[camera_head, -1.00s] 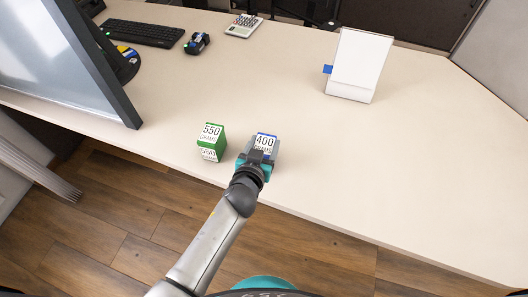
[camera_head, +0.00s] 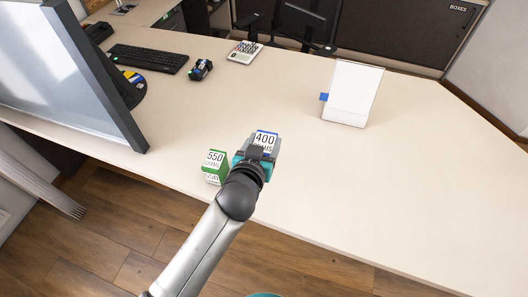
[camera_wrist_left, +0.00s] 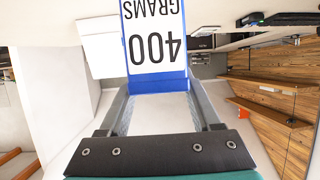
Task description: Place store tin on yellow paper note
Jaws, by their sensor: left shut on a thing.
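A blue-and-white block-shaped tin marked 400 GRAMS (camera_head: 265,138) is in my left gripper (camera_head: 257,152), at the near part of the desk. In the left wrist view the tin (camera_wrist_left: 155,40) sits between the two fingers, its label upside down, and the gripper (camera_wrist_left: 160,105) is shut on it. A green-and-white one marked 550 GRAMS (camera_head: 213,162) stands just left of the gripper near the desk's front edge. I cannot make out a yellow paper note in either view. My right gripper is not in view.
A monitor (camera_head: 60,70), keyboard (camera_head: 148,58), black device (camera_head: 201,69) and calculator (camera_head: 244,52) occupy the desk's left and back. A white stand (camera_head: 352,93) with a blue tab is at back right. The desk (camera_head: 370,190) is clear at the middle and right.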

